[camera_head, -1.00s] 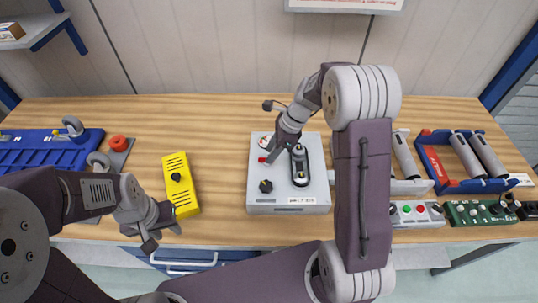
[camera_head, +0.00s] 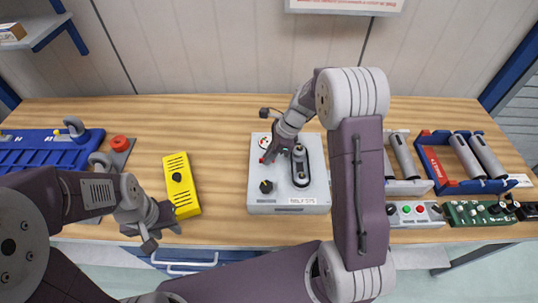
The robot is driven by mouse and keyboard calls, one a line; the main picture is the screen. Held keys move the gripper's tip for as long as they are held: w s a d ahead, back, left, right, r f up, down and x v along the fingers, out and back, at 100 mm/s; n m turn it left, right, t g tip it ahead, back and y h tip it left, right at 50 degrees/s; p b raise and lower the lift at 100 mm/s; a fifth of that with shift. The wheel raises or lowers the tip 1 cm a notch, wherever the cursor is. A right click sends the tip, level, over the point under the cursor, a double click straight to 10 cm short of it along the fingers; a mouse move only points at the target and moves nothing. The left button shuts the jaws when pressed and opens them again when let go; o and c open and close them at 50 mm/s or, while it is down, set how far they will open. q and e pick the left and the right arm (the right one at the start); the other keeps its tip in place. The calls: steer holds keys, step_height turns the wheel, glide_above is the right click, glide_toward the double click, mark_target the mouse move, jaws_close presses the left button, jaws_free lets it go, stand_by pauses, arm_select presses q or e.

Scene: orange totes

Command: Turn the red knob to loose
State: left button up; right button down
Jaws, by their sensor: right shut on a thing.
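A light grey box (camera_head: 290,206) stands on the wooden bench at the middle. A small red knob (camera_head: 262,160) shows at its left side, mostly hidden by my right gripper (camera_head: 268,156). The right gripper reaches down from above and is shut on the red knob. A black knob (camera_head: 266,187) sits nearer the front of the same box, and a dark oval part with grey cylinders (camera_head: 300,168) is to the right. My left gripper (camera_head: 174,222) hangs low by the bench's front edge, near the yellow box; its finger opening cannot be made out.
A yellow box (camera_head: 181,188) with a black knob stands left of the grey box. A red button (camera_head: 119,143) and a blue rack (camera_head: 50,150) are further left. Button boxes (camera_head: 416,212) and a blue-red tray (camera_head: 470,187) stand at the right. The back of the bench is clear.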

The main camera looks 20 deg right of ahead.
steer(key=n+p, duration=0.1)
steer(key=n+g+p, duration=0.1)
steer(key=n+p, duration=0.1)
steer(key=shift+w+r+n, duration=0.15)
steer(key=shift+r+n, duration=0.1)
steer(key=shift+n, duration=0.15)
steer(key=n+g+p, duration=0.2)
steer(key=n+p, duration=0.1)
steer(key=n, duration=0.1)
steer(key=shift+w+f+n, duration=0.1)
steer(key=shift+w+n, duration=0.05)
steer(key=shift+n, duration=0.15)
steer(key=n+g+h+p, duration=0.1)
steer(key=n, duration=0.3)
steer(key=shift+w+a+f, duration=0.1)
steer(key=shift+a, duration=0.05)
steer(key=shift+a+n+g+h, duration=0.1)
steer(key=shift+n+g+h, duration=0.3)
steer(key=shift+n, duration=0.8)
steer(key=shift+n+g+h, duration=0.2)
steer(key=shift+n+h, duration=0.4)
steer(key=shift+n, duration=0.6)
steer(key=c, duration=1.5)
jaws_free()
